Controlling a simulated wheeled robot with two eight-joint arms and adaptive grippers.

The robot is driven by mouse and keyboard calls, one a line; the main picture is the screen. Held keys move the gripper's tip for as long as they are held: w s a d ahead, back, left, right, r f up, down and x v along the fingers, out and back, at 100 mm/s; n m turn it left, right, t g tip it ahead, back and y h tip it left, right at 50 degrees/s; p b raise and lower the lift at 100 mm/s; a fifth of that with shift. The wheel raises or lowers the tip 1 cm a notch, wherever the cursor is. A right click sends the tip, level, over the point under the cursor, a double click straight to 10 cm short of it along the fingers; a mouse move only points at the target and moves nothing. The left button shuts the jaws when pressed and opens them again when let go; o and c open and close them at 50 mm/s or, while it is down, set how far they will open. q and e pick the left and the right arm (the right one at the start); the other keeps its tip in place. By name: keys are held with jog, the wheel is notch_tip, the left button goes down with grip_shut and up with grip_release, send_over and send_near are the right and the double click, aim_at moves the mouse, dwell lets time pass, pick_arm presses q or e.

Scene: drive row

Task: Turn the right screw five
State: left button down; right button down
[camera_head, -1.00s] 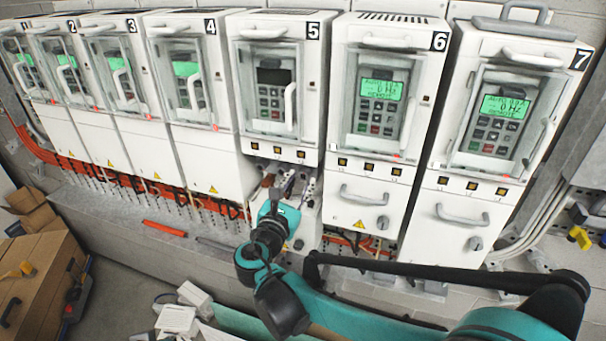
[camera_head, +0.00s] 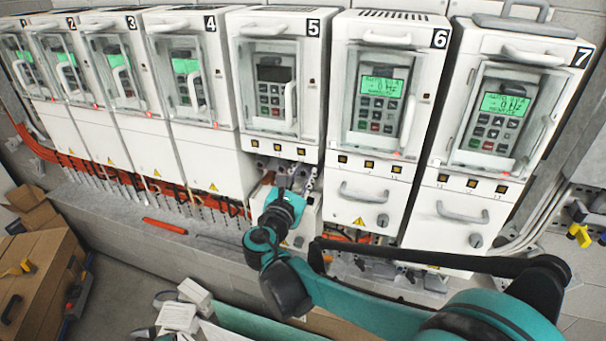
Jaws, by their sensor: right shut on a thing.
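Drive five (camera_head: 277,88) is a white cabinet with a dark display and a clear door. Below it, the terminal space (camera_head: 262,164) is open, and its lower cover (camera_head: 312,214) sits lower down. My right gripper (camera_head: 284,181) reaches into this space from below. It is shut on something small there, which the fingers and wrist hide. I cannot make out the right screw itself or tell whether the fingers are on it. A chain-like strip (camera_head: 312,178) hangs just right of the fingers. My left gripper is not in view.
Drives six (camera_head: 381,100) and seven (camera_head: 500,115) stand to the right with lit green displays and closed lower covers. Drive four (camera_head: 188,80) is to the left. Orange cables run below the row. Cardboard boxes (camera_head: 40,260) and white blocks (camera_head: 180,315) lie on the floor.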

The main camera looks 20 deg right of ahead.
jog(key=m+b, duration=0.1)
jog(key=m, duration=0.4)
jog(key=shift+m, duration=0.3)
jog(key=m+b, duration=0.1)
jog(key=m, duration=0.9)
jog(key=shift+f+m, duration=0.15)
jog(key=shift+m, duration=0.25)
jog(key=shift+m+b, duration=0.45)
jog(key=shift+m, duration=2.15)
jog(key=c, duration=1.5)
grip_release()
jog(key=shift+c, duration=0.2)
